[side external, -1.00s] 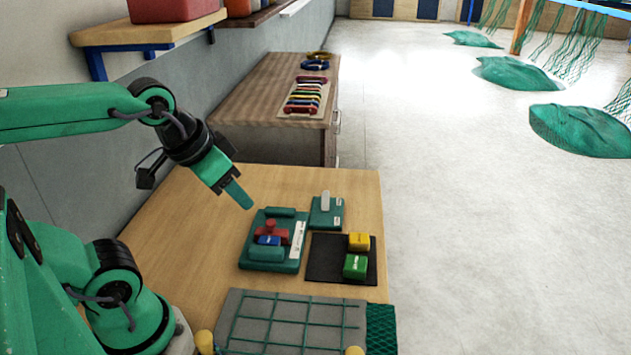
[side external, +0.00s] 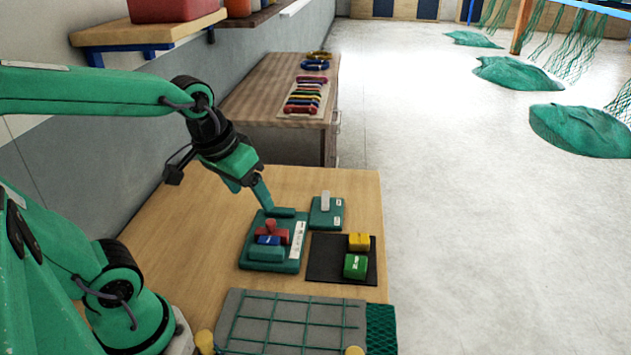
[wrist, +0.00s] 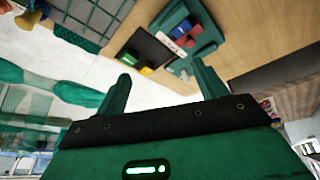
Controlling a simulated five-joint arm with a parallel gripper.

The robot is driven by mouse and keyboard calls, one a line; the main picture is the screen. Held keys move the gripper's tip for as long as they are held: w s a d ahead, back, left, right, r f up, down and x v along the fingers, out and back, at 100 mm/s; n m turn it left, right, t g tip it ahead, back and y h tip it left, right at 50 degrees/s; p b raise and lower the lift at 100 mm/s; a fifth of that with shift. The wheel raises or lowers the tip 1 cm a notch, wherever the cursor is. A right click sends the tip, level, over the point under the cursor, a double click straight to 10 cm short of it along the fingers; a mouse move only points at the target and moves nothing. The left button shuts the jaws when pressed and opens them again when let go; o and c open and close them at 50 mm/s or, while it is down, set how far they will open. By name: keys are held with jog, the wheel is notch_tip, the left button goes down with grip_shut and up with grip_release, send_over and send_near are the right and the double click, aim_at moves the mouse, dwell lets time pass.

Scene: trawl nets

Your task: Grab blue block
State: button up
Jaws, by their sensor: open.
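The blue block (side external: 268,240) lies in the green fixture (side external: 288,266) on the wooden table, in front of a red piece (side external: 275,231). In the wrist view the blue block (wrist: 181,29) shows small near the top, beside the red piece. My gripper (side external: 266,208) is above the back left edge of the fixture, pointing down and tilted, and clear of the block. In the wrist view my gripper (wrist: 163,80) has its two green fingers spread apart with nothing between them.
A black mat (side external: 325,270) to the right holds a yellow block (side external: 359,241) and a green block (side external: 355,266). A small green stand (side external: 326,219) with a grey peg is behind it. A grey board with green netting (side external: 295,318) lies at the front. The table's left side is clear.

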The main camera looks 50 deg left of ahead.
aim_at(269, 239)
jog(key=w+a+f+n+g, duration=0.1)
jog(key=w+a+f+n, duration=0.1)
jog(key=f, duration=0.1)
jog(key=w+a+f+n+g, duration=0.1)
jog(key=w+f+n, duration=0.1)
jog(key=f, duration=0.2)
jog(key=w+a+f+n+g, duration=0.2)
jog(key=f, duration=0.1)
jog(key=shift+w+a+f, duration=0.15)
jog(key=shift+a+f, duration=0.2)
jog(key=shift+f, duration=0.05)
jog(key=shift+w+a+f+n, duration=0.15)
jog(key=shift+a+f+n, duration=0.15)
jog(key=shift+f, duration=0.2)
jog(key=shift+f, duration=0.15)
jog(key=shift+d+f, duration=0.1)
jog(key=shift+f, duration=1.1)
jog(key=shift+d+f, duration=0.15)
jog(key=shift+f, duration=2.4)
jog(key=c, duration=1.1)
